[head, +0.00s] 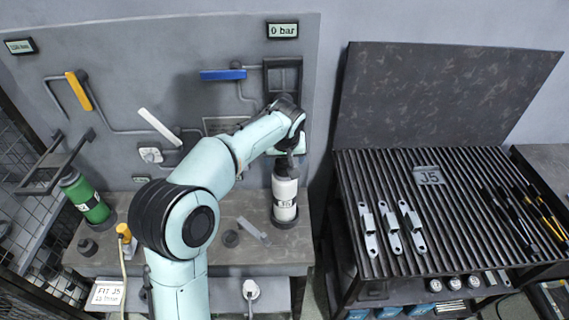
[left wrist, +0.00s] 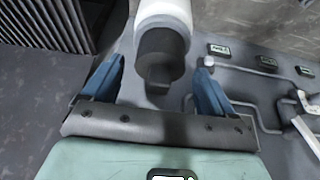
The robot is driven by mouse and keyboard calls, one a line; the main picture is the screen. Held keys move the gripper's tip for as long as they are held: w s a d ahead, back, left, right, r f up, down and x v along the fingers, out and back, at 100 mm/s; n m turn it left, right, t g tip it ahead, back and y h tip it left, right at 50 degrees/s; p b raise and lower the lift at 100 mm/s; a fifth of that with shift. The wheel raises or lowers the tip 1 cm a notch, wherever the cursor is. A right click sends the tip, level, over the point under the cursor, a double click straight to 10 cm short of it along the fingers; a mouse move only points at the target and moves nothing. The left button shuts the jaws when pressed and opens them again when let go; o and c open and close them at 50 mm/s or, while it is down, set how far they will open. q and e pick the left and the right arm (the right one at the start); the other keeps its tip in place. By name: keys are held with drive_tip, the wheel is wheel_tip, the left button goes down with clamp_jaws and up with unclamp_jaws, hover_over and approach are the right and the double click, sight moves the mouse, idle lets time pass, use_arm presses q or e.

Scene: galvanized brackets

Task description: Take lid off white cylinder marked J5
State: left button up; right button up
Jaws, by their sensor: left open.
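The white cylinder (head: 285,195) marked J5 stands upright in a dark round holder on the bench, below the wall panel. My left gripper (head: 287,158) is over its top, and my wrist partly hides the dark lid in the head view. In the left wrist view the white cylinder (left wrist: 163,10) ends in a dark lid (left wrist: 162,45) with a small knob (left wrist: 158,78). My left gripper (left wrist: 157,86) is open, with one blue finger on each side of the knob and visible gaps. My right gripper is not in view.
A green cylinder (head: 84,197) stands at the left of the bench (head: 190,255). Pipes and a blue lever (head: 223,75) are on the panel behind. A slatted table (head: 385,255) with brackets is at the right.

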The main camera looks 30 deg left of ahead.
use_arm(q)
drive_tip(key=shift+x, duration=0.95)
drive_tip(key=shift+r, duration=0.1)
drive_tip(key=shift+c, duration=0.9)
drive_tip(key=shift+w, duration=0.1)
drive_tip(key=c, duration=0.9)
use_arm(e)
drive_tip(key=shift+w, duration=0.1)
use_arm(q)
drive_tip(key=shift+r, duration=0.15)
wheel_tip(320, 180, up, 10)
drive_tip(key=shift+w+r+p, duration=0.1)
drive_tip(key=shift+p, duration=0.6)
drive_tip(key=shift+r, duration=4.7)
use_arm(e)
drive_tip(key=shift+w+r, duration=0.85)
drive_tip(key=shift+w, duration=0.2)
